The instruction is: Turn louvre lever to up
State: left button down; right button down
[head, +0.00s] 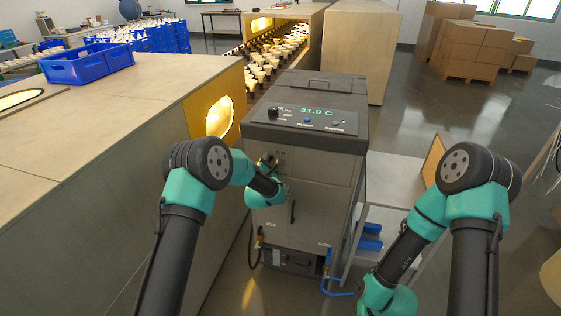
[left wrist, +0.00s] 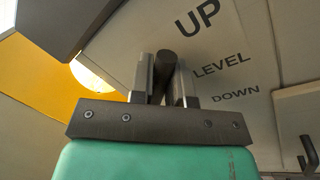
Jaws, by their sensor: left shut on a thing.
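The louvre lever (left wrist: 165,60) is a dark round-ended handle in the left wrist view. It sits left of the printed labels UP (left wrist: 197,18), LEVEL (left wrist: 222,65) and DOWN (left wrist: 235,95). Its end shows at a height between UP and LEVEL; which setting it points to I cannot tell. My left gripper (left wrist: 164,80) is shut on the lever, one finger on each side. In the head view my left gripper (head: 268,164) is at the upper left front of the grey cabinet (head: 325,190) and hides most of the lever. My right gripper is out of view; only its arm shows.
A door handle (head: 292,211) is below my left gripper. A glowing round opening (head: 220,117) is in the bench side at left. A blue crate (head: 88,64) stands on the bench. A grey shelf (head: 395,180) is at right.

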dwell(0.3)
pick_arm(q)
jog(key=c, duration=1.1)
grip_release()
jog(key=shift+s, duration=0.1)
jog(key=s+f, duration=0.1)
jog(key=s, duration=0.7)
jog(key=s+a+f, duration=0.1)
jog(key=s, duration=0.8)
jog(key=shift+a+f, duration=0.25)
jog(key=shift+a, duration=0.05)
